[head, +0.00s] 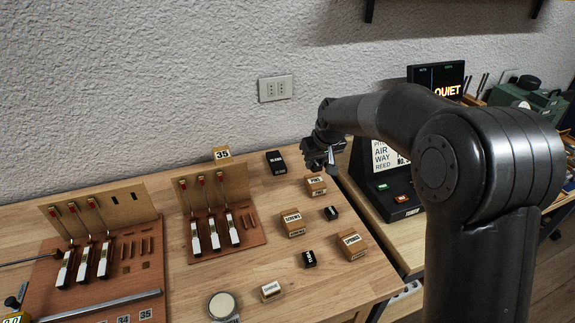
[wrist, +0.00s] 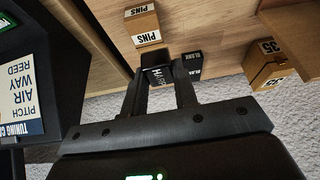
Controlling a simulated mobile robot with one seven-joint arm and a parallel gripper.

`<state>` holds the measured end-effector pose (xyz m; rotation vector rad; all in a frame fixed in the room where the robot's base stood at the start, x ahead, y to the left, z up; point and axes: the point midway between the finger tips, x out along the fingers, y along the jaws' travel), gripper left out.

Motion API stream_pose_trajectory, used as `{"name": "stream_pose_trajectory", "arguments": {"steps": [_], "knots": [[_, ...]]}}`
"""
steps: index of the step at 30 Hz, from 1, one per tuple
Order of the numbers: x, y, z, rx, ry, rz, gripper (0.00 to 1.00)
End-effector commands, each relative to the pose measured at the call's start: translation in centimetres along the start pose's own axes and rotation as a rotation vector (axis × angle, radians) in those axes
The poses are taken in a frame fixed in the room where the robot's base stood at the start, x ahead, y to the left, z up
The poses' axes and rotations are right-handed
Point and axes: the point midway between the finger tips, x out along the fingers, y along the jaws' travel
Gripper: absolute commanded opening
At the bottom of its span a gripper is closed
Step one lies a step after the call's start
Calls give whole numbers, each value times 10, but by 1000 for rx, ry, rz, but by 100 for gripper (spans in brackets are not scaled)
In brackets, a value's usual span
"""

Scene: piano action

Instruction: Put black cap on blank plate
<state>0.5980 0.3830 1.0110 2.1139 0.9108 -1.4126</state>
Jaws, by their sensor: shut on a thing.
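My gripper (head: 321,163) is shut on a small black cap (wrist: 156,76) with white lettering that I can only partly read. The cap sits between the fingertips in the wrist view, and my gripper hides it in the head view. The black blank plate (head: 276,162) lies on the table near the wall, left of my gripper in the head view. In the wrist view the plate (wrist: 191,62) shows just beyond and right of the held cap, partly covered by a finger. Whether cap and plate touch, I cannot tell.
The PINS box (head: 315,186) stands close below my gripper, with screws (head: 293,225) and springs (head: 352,245) boxes nearer. Two other black blocks (head: 331,213) (head: 309,259) lie among them. A 35 block (head: 222,155) is left of the plate. The QUIET sign (head: 437,77) stands right.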

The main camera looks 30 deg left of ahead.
Motion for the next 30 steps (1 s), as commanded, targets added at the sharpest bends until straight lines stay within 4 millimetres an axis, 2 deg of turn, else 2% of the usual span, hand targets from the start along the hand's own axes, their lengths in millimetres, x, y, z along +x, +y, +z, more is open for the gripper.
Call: {"name": "stream_pose_trajectory", "arguments": {"steps": [3, 9, 17, 20, 30], "knots": [[5, 10, -27, 8, 1, 2, 5], [10, 24, -67, 17, 0, 6, 5], [15, 30, -90, 22, -2, 11, 5], [27, 19, -96, 21, -3, 10, 5], [86, -40, -121, 20, -3, 12, 5]]}}
